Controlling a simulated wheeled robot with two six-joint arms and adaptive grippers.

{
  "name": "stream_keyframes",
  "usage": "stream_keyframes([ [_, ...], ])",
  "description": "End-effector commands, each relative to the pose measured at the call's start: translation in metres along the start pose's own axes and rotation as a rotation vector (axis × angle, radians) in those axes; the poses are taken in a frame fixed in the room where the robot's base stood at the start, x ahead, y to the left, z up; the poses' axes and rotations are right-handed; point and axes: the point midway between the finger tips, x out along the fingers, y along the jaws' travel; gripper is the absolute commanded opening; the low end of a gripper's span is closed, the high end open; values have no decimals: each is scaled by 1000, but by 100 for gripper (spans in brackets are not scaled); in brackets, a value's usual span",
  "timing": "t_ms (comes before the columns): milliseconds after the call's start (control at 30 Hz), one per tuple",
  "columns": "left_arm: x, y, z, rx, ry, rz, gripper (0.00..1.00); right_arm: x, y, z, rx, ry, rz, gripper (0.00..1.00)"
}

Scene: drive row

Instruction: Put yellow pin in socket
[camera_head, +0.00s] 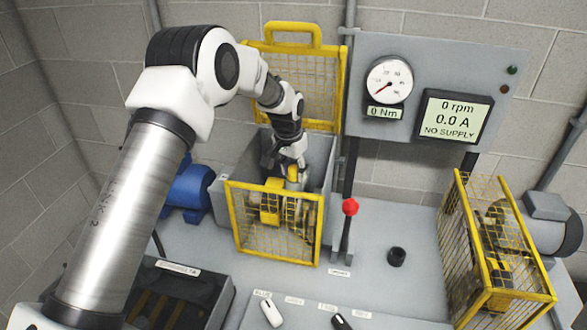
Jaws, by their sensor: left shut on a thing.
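My left gripper (291,163) reaches down from above into the open-topped grey housing behind the front yellow mesh guard. It is shut on the yellow pin (293,173), of which only a small part shows between the fingers. Just below and to the left is a yellow block-like part (271,203) on the machinery, partly covered by the mesh. I cannot make out the socket itself, nor whether the pin touches anything below. My right gripper is not in view.
The front mesh guard (238,239) and a raised yellow mesh lid (341,88) flank the gripper. A red-knobbed lever (350,207) stands to the right. A panel reads 0 rpm, 0.0 A, NO SUPPLY (455,117). Another mesh cage (507,303) stands far right.

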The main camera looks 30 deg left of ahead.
Motion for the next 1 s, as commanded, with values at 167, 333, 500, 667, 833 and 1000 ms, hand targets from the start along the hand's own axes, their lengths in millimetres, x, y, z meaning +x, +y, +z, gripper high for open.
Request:
stream_keyframes([
  [167, 3, 0, 0, 0, 0, 0, 60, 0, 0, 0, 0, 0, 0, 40],
  [333, 3, 0, 0, 0, 0, 0, 67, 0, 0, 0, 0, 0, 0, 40],
  [500, 2, 0, 0, 0, 1, 0, 67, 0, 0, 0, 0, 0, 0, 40],
  [667, -15, 0, -1, 0, 4, 0, 67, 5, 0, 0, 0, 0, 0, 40],
  [833, -57, 0, -1, -1, 6, 0, 67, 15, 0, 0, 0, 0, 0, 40],
  [1000, -98, 0, -1, -1, 5, -1, 67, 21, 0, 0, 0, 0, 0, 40],
])
